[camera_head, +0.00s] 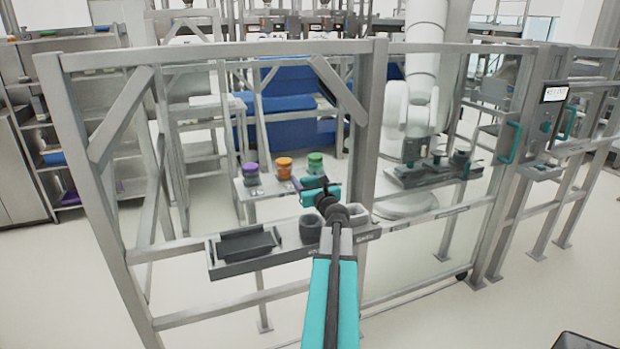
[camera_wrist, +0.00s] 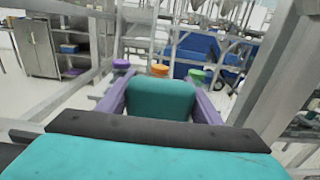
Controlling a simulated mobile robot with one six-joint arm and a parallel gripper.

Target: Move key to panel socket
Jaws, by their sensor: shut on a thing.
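My gripper (camera_head: 318,183) is in front of the metal fence, above its ledge, at the end of my teal and grey arm. In the wrist view my gripper (camera_wrist: 160,92) has two purple fingers stretching forward, with a teal block between them. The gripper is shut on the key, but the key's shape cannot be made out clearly. The panel (camera_head: 552,108) is on the fence at the far right, with a lit screen at its top and a teal part below. It is well apart from my gripper. Its socket is too small to tell.
The fence ledge (camera_head: 222,268) bears a dark tray (camera_head: 246,243) and a dark cup (camera_head: 311,229). Behind the fence stand purple, orange and green-lidded jars (camera_head: 284,168) and a white robot arm (camera_head: 408,110). A fence post (camera_head: 366,130) rises right beside my gripper.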

